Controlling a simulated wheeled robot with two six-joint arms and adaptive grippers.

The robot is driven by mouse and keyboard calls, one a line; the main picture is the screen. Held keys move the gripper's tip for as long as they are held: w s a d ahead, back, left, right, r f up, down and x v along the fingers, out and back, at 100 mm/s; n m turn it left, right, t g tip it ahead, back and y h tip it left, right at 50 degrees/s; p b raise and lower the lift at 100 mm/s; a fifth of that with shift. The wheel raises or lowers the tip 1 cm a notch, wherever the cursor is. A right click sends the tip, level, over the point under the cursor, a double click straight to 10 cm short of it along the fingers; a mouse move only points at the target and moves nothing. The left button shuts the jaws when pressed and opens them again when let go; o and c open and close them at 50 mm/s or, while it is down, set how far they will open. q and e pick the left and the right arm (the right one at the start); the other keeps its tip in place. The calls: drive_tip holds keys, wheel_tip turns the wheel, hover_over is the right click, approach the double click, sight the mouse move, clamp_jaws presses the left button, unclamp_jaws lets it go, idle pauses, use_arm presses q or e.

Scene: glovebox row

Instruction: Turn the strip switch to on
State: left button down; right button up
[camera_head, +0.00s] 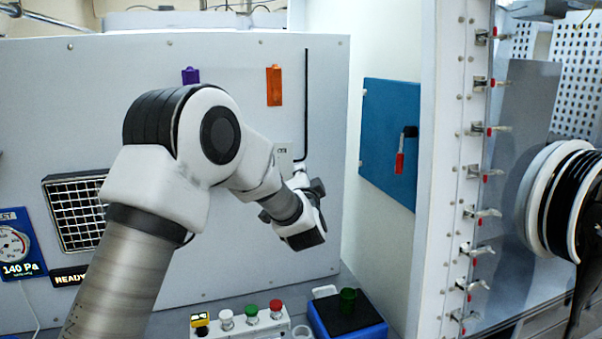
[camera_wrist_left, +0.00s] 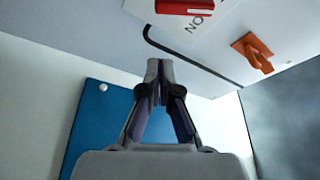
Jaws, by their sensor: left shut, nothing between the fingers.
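The strip switch shows in the wrist view as a red piece (camera_wrist_left: 187,6) on a pale plate (camera_wrist_left: 222,12) with upside-down lettering, cut by the top edge. In the head view a small grey plate (camera_head: 283,153) with lettering sits on the panel, partly behind my wrist; its lever position cannot be told. My left gripper (camera_wrist_left: 160,68) is shut and empty. Its fingertips are apart from the red piece, below it in the wrist view. In the head view my left wrist hides most of the gripper beside the plate. My right gripper is not in view.
The white panel (camera_head: 90,110) carries an orange tag (camera_head: 274,86), a purple tag (camera_head: 190,75) and a black conduit (camera_head: 306,90). A button box (camera_head: 238,331) and a blue bin (camera_head: 362,329) stand below my wrist.

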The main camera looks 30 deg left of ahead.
use_arm(q)
drive_tip(key=a, duration=0.1)
drive_tip(key=a+f+p, duration=0.1)
drive_tip(key=s+a+p, duration=0.1)
drive_tip(key=shift+a+f, duration=0.1)
drive_tip(key=shift+f, duration=0.2)
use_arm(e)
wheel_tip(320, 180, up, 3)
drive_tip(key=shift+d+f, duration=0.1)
use_arm(q)
drive_tip(key=shift+a, duration=0.15)
drive_tip(key=shift+s+f, duration=0.15)
drive_tip(key=shift+f, duration=0.15)
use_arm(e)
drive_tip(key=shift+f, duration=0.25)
